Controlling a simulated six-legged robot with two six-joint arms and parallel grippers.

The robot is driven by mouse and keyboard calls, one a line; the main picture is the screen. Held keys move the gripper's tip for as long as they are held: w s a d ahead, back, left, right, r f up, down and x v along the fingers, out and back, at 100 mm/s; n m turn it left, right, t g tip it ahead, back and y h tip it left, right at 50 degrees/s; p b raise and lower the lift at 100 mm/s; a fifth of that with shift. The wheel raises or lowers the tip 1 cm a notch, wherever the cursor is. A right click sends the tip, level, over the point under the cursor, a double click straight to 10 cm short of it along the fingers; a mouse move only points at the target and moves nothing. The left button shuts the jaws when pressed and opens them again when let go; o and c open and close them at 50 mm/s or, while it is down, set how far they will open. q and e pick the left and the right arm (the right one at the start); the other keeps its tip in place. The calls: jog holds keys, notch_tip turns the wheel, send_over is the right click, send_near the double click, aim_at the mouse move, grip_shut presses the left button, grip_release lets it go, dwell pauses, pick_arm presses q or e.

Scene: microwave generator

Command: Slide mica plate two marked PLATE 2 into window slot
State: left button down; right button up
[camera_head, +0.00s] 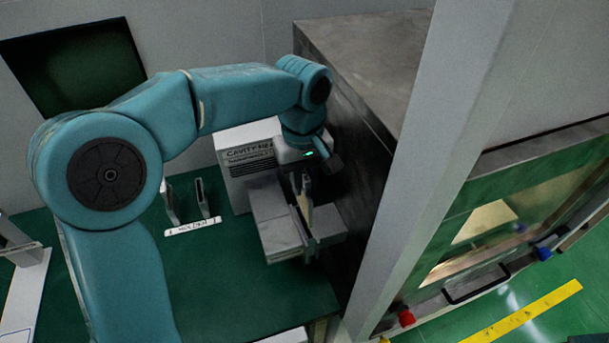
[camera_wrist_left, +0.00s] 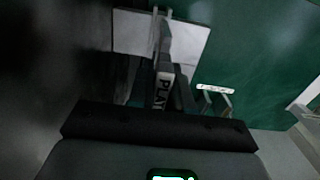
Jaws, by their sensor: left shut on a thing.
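My left gripper (camera_head: 305,188) points down over a grey metal slot block (camera_head: 268,198) at the table's right side. It is shut on a thin, upright mica plate (camera_head: 306,209). In the left wrist view the plate (camera_wrist_left: 163,92) sits between the fingers, with lettering reading "PLAT" and the number hidden. The slot block (camera_wrist_left: 190,38) is beyond it, with a narrow bracket at its middle. The plate lines up with this middle part in the picture. I cannot tell how far the plate is inside the slot. My right gripper is not in view.
A white box marked "CAVITY" (camera_head: 236,143) stands behind the slot block. A labelled holder (camera_head: 193,227) with upright posts is left of it. A large dark metal cabinet (camera_head: 355,130) rises close on the right. Green table top is clear in front.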

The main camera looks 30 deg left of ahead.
aim_at(304, 210)
pick_arm(q)
jog(key=f, duration=0.1)
jog(key=f+b, duration=0.1)
jog(key=w+f, duration=0.1)
jog(key=shift+a+f+b, duration=0.25)
jog(key=shift+f+b, duration=0.05)
jog(key=shift+b, duration=0.05)
jog(key=shift+f, duration=0.1)
jog(key=shift+s+d+r, duration=0.2)
jog(key=shift+s, duration=0.2)
jog(key=shift+w+a+f, duration=0.1)
jog(key=shift+w+f, duration=0.05)
jog(key=shift+w, duration=0.1)
jog(key=shift+s, duration=0.2)
jog(key=shift+w, duration=0.25)
